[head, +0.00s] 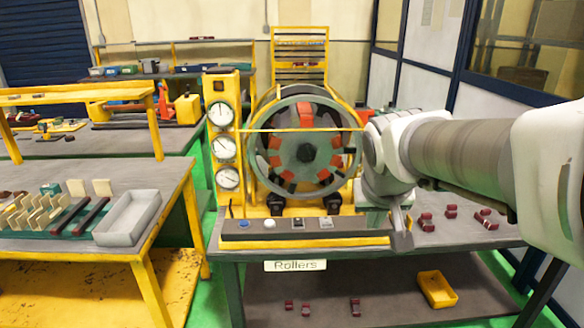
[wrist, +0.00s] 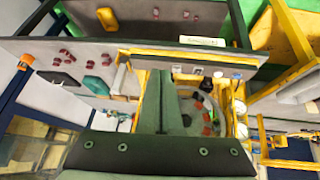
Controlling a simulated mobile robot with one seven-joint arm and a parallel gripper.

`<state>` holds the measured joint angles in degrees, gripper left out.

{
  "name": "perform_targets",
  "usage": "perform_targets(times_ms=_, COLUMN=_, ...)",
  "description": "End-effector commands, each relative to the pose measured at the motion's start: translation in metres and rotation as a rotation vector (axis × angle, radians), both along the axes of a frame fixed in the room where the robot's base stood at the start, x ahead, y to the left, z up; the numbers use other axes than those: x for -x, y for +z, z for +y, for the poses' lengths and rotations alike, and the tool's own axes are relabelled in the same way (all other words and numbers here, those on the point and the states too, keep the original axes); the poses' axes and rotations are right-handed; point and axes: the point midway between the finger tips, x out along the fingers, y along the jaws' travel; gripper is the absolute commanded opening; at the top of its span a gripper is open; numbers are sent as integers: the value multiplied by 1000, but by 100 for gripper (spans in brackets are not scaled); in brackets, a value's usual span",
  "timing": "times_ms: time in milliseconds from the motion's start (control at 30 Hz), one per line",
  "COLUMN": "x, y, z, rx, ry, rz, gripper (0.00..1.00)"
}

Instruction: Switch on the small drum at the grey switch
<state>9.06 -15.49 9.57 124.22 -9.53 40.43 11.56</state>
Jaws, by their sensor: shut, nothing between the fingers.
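The drum (head: 305,148) is a dark green ring with red-orange blocks inside, upright in a yellow frame; part of it shows in the wrist view (wrist: 212,118). In front of it is a dark control strip (head: 250,236) with a blue button (head: 244,226), a white button (head: 270,224) and two small squarish switches, one left (head: 298,223) and one right (head: 326,224). Both look greyish, and their positions are too small to read. My gripper (head: 401,226) is shut and empty, pointing down near the strip's right end, apart from the switches. Its dark fingers lie together in the wrist view (wrist: 160,75).
Three dials (head: 224,147) stand left of the drum. Several dark red parts (head: 450,211) lie on the table right of my gripper. A "Rollers" label (head: 295,265) hangs on the table front. A yellow bin (head: 437,289) sits on the shelf below. A grey tray (head: 127,218) is on the left table.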

Motion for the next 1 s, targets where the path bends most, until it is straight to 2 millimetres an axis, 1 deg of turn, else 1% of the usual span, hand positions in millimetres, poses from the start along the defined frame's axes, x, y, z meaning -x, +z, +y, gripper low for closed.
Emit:
perform_targets(times_ms=33, x=-16, y=-6, z=0, rx=12, ry=7, rz=6, gripper=0)
perform_targets(times_ms=100, x=-36, y=-10, z=1, rx=27, ry=19, rz=4, gripper=0)
perform_targets(times_ms=367, x=-109, y=-35, z=9, rx=42, ry=66, rz=-9, gripper=0)
perform_targets(times_ms=500, x=-147, y=-53, z=13, rx=26, ry=88, rz=-24, gripper=0)
perform_targets(times_ms=700, x=-198, y=-78, z=18, rx=-22, ry=112, rz=-53, gripper=0)
perform_targets(times_ms=833, x=-222, y=-91, z=19, rx=-55, ry=118, rz=-74, gripper=0)
perform_targets(times_ms=900, x=-231, y=-95, z=19, rx=-69, ry=121, rz=-83, gripper=0)
perform_targets(times_ms=1000, x=-240, y=-100, z=19, rx=-85, ry=120, rz=-91, gripper=0)
